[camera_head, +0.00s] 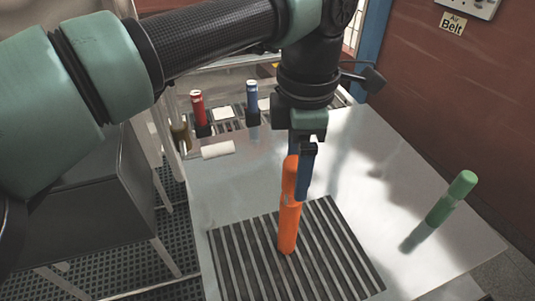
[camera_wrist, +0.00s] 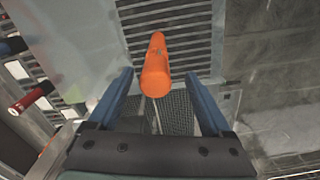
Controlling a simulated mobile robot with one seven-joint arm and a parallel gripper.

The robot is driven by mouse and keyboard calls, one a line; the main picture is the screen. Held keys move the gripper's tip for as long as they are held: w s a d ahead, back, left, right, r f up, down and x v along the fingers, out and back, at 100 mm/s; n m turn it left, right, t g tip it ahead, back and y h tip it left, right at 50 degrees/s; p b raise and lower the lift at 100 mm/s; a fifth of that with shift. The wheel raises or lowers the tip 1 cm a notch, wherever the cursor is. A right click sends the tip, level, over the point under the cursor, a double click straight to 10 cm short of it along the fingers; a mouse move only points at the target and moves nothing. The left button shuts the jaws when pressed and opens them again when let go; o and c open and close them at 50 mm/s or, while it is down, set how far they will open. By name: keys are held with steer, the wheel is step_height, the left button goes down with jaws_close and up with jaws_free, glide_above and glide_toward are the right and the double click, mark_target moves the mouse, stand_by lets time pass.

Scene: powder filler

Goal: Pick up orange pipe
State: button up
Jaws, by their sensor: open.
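The orange pipe (camera_head: 288,220) stands upright on the slotted grate of the metal table in the head view. In the wrist view the orange pipe (camera_wrist: 156,70) shows from above, centred between and just beyond the two blue fingers. My gripper (camera_head: 307,185) points down beside the upper part of the pipe, and one finger overlaps the pipe in the head view. In the wrist view my gripper (camera_wrist: 165,85) is open with wide gaps between the pipe and each finger. Nothing is held.
A green pipe (camera_head: 452,198) stands at the table's right. A red can-like cylinder (camera_head: 198,108) and a blue one (camera_head: 252,97) stand in dark holders at the back. A white cylinder (camera_head: 218,149) lies near the back left edge. The slotted grate (camera_head: 340,250) has bare room around the pipe.

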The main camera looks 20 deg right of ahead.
mark_target(292, 186)
steer(key=shift+w+a+f+p, duration=0.15)
steer(key=shift+f+p, duration=0.45)
steer(key=shift+f, duration=0.85)
steer(key=shift+w+f+p, duration=0.15)
steer(key=shift+f+p, duration=0.4)
steer(key=shift+f, duration=0.9)
jaws_close()
